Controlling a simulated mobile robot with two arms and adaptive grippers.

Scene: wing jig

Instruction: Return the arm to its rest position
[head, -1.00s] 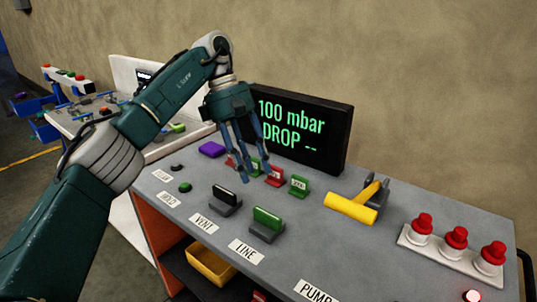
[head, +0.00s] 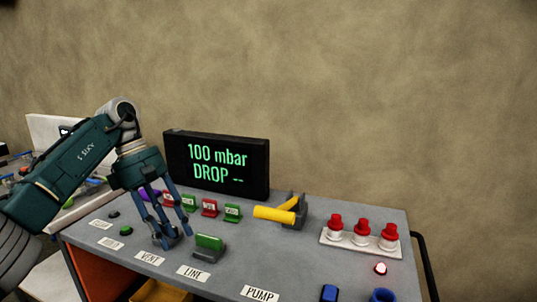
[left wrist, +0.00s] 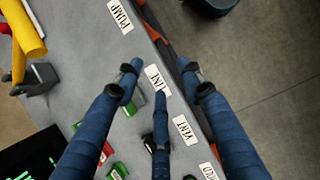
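My left arm comes in from the left in the head view. Its dark teal gripper (head: 168,222) has blue fingers pointing down over the VENT lever, which they largely cover. In the left wrist view the fingers (left wrist: 162,78) are spread with nothing between them, above the bench front near the LINE label (left wrist: 158,79) and VENT label (left wrist: 183,129). Whether a fingertip touches the lever cannot be told. The green LINE lever (head: 208,247) stands just right of the gripper. My right gripper is not seen.
The display (head: 216,165) reads "100 mbar DROP --". Small coloured tags stand before the display. Open floor (left wrist: 265,75) lies beyond the bench edge.

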